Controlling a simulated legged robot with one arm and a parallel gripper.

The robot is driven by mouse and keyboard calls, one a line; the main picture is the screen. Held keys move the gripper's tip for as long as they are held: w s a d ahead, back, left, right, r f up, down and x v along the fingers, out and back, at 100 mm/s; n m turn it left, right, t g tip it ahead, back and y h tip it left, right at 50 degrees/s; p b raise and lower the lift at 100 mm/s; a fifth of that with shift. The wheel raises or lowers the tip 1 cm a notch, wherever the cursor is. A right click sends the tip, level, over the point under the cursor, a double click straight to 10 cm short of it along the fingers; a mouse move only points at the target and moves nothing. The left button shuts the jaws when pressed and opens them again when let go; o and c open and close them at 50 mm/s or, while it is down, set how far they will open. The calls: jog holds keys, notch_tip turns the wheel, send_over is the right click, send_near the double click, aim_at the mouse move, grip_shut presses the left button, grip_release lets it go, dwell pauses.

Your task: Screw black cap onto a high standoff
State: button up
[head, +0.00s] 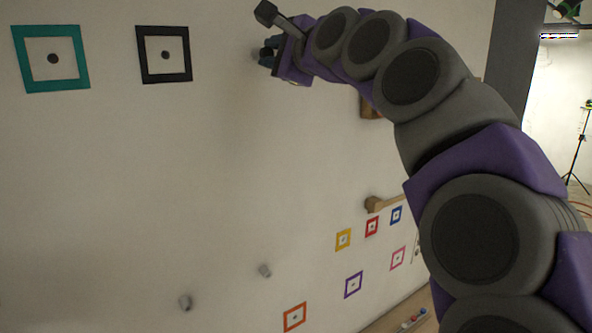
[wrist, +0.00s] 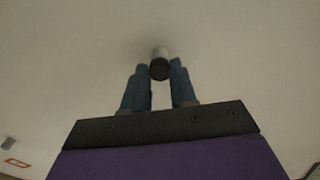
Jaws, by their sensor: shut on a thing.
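My gripper (head: 268,52) is high on the wall, to the right of the black square frame. In the wrist view its two blue fingers (wrist: 160,70) are closed around a short dark cylinder, the black cap (wrist: 159,72). A pale grey standoff (wrist: 160,52) shows just beyond the cap, in line with it, against the wall. The cap seems to be against the standoff's end, but I cannot tell whether it is threaded on. In the head view the fingers hide the cap and most of the standoff.
Two grey standoffs (head: 265,270) (head: 186,302) stick out lower on the wall. Teal (head: 52,59) and black (head: 164,55) square frames are at the upper left. Several small coloured frames and a wooden piece (head: 385,203) are at the lower right. The wall's middle is clear.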

jog(key=shift+f, duration=0.1)
grip_shut()
jog(key=m+p, duration=0.2)
jog(key=p, duration=0.1)
jog(key=shift+p, duration=0.3)
jog(key=shift+m, duration=0.5)
jog(key=shift+a+f+m, duration=0.1)
jog(key=shift+f+m, duration=0.05)
jog(key=shift+m, duration=0.85)
jog(key=m, duration=0.5)
